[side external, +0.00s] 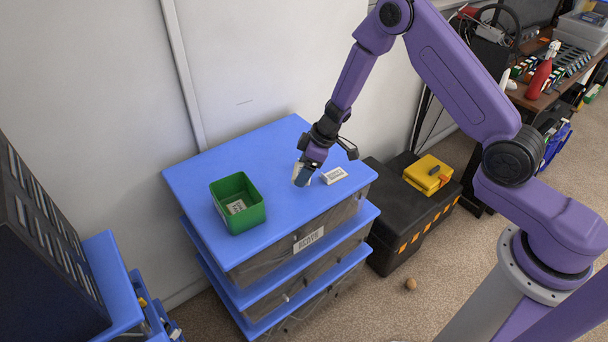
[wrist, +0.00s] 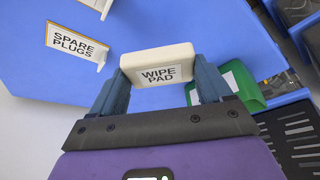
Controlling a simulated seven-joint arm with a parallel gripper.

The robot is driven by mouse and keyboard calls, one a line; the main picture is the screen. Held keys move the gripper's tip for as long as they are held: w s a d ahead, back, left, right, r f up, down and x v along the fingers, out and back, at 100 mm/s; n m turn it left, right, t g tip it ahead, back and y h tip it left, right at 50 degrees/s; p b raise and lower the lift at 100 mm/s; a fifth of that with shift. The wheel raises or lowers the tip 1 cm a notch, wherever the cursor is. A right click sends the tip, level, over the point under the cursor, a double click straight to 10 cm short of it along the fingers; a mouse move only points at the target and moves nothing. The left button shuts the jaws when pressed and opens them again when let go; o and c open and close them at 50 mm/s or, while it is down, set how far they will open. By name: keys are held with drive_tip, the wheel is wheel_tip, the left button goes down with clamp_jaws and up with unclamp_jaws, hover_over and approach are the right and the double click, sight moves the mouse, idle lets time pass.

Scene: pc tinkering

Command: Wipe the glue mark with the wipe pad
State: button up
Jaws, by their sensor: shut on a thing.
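The wipe pad (wrist: 158,65) is a cream block with a black-on-white label. In the wrist view it sits between the two fingers of my gripper (wrist: 157,82), which is shut on it. In the side external view my gripper (side external: 303,178) points down, low over the blue top (side external: 265,150) of a drawer unit. I cannot tell whether the pad touches that top. I cannot make out the glue mark in either view.
An open green bin (side external: 255,215) with a white label stands left of my gripper. A small white labelled block (side external: 334,175) lies close on its right. The wrist view shows a "SPARE PLUGS" sign (wrist: 77,45). A wall (side external: 250,60) stands behind the unit.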

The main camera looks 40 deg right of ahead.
drive_tip(key=shift+r, duration=1.7)
